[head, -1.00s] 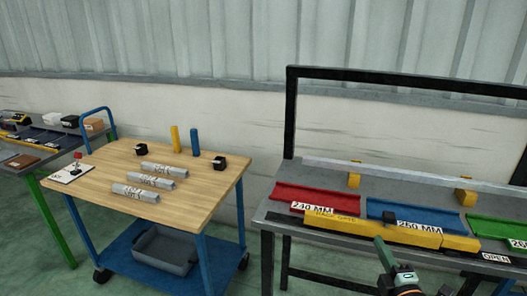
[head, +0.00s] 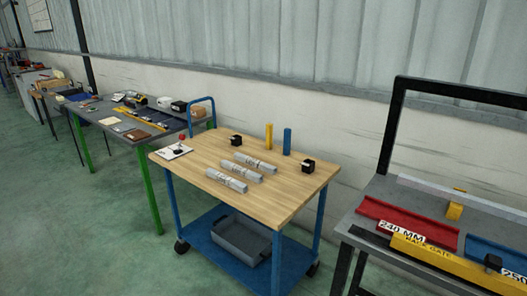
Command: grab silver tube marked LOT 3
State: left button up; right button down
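Three silver tubes lie side by side on the wooden top of a blue cart (head: 290,205) in the middle of the head view. The far tube (head: 255,163), the middle tube (head: 241,171) and the near tube (head: 227,180) each carry dark lettering. The lettering is too small to read, so I cannot tell which one says LOT 3. Neither of my grippers is in view, and nothing is touching the tubes.
Two black blocks (head: 308,167), a yellow post (head: 269,136), a blue post (head: 287,141) and a white board with a red knob (head: 175,152) share the cart top. A grey bin (head: 241,238) sits below. A rack table (head: 400,215) stands right; a green-legged bench (head: 120,135) stands left.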

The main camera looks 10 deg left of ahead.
aim_at(256, 178)
jog(key=i+j+u, duration=0.1)
jog(key=i+j, duration=1.8)
